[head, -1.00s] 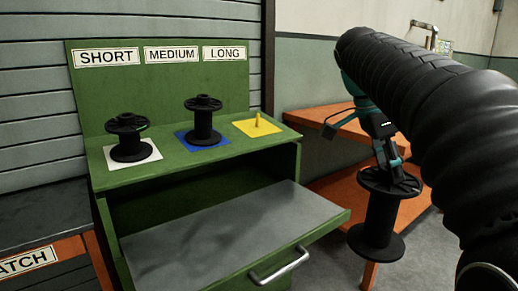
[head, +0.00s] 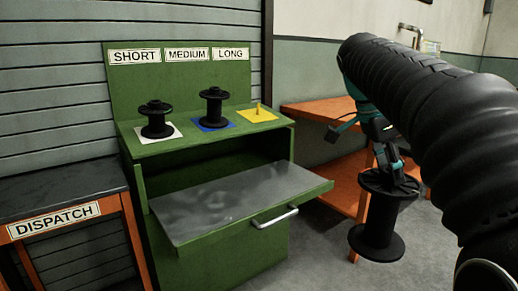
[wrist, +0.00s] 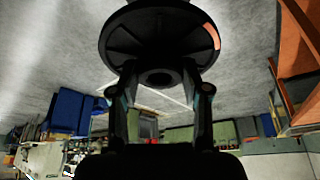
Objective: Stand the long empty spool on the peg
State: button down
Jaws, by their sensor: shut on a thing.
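My gripper (head: 388,168) is shut on a long black empty spool (head: 378,228), holding it upright by its top end, clear of the floor at the right of the head view. In the wrist view the spool's round flange (wrist: 160,35) fills the top middle between the fingers. The peg (head: 259,108) is a short yellow post on the yellow square (head: 268,115) below the LONG sign (head: 230,54). No spool stands on it. The gripper is to the right of the peg and apart from it.
A short spool (head: 156,120) stands on the white square and a medium spool (head: 213,108) on the blue one, on the green stand (head: 150,149). Its grey drawer (head: 240,200) is pulled out. A DISPATCH table (head: 60,190) is at left, an orange bench (head: 310,108) behind.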

jog(key=w+a+f+n+t+y, duration=0.25)
jog(key=w+f+n, duration=0.45)
jog(key=f, duration=0.4)
jog(key=w+a+f+n+t+y, duration=0.1)
jog(key=w+a+f+n, duration=0.35)
jog(key=w+f, duration=0.6)
jog(key=w+a+f+n+t+y, duration=0.1)
jog(key=w+a+f+n, duration=0.2)
jog(key=w+f+n, duration=0.7)
jog(key=s+f+m, duration=0.3)
jog(key=s+f, duration=1.8)
jog(key=f, duration=0.1)
jog(key=shift+s, duration=0.2)
jog(key=shift+m, duration=0.25)
